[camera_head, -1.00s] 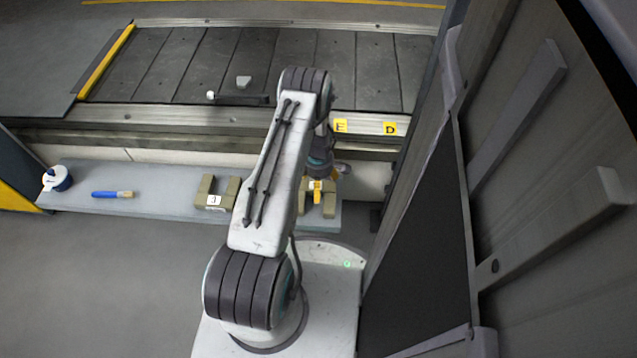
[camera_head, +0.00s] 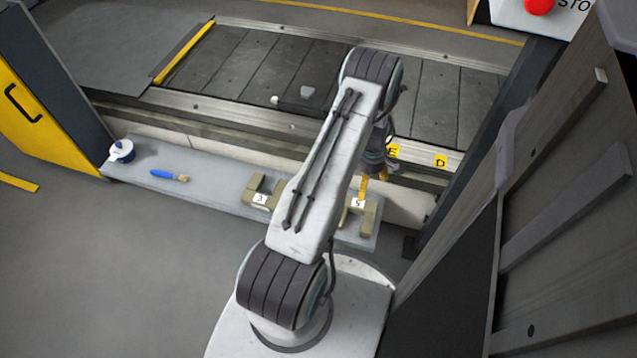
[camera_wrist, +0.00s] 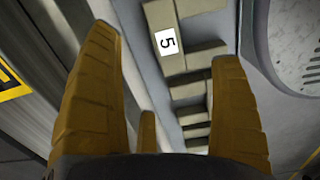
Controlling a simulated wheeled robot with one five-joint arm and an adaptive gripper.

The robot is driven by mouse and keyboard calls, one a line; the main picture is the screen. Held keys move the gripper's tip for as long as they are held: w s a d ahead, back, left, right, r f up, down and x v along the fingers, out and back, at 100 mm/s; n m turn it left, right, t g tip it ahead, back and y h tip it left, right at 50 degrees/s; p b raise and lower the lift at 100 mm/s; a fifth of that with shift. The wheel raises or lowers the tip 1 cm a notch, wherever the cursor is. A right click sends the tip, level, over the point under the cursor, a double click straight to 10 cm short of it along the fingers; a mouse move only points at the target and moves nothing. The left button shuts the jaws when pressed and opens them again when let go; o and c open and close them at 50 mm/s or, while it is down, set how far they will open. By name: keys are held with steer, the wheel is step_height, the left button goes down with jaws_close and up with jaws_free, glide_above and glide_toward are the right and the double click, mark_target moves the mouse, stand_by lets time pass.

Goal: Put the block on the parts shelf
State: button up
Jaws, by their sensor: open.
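The grey parts shelf (camera_head: 215,187) runs low along the near side of the conveyor. My gripper (camera_head: 366,190) points down by the olive U-shaped holder marked 5 (camera_head: 368,217) at the shelf's right end. In the wrist view my gripper (camera_wrist: 166,50) has its yellow fingers spread, with nothing seen held between them. The holder marked 5 (camera_wrist: 184,22) shows ahead of and between the fingers. My arm hides part of the shelf.
A second olive holder, marked 3 (camera_head: 257,198), a blue brush (camera_head: 168,175) and a white-and-blue roll (camera_head: 121,150) sit on the shelf. A small white knob (camera_head: 275,99) is by the conveyor piece. A tall grey panel (camera_head: 560,220) stands close on the right.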

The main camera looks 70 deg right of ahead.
steer(key=shift+w+r, duration=0.1)
steer(key=shift+r, duration=0.05)
steer(key=w+a+r, duration=0.3)
steer(key=w+r, duration=1)
steer(key=w, duration=0.2)
steer(key=w+a+r+h, duration=0.1)
steer(key=w+a+r, duration=0.9)
steer(key=w, duration=0.1)
steer(key=w+a+r+t, duration=0.1)
steer(key=w+a+r, duration=0.1)
steer(key=a+r, duration=0.5)
steer(key=w+a+r+t, duration=0.1)
steer(key=a+r, duration=0.1)
steer(key=a, duration=1)
steer(key=s+a+r, duration=0.3)
steer(key=s+a, duration=0.5)
steer(key=a, duration=0.5)
steer(key=shift+s+a+r+m+y, duration=0.15)
steer(key=shift+r+m+y, duration=0.05)
steer(key=shift+m+y, duration=0.2)
steer(key=shift+r+t, duration=0.15)
steer(key=shift+t, duration=0.15)
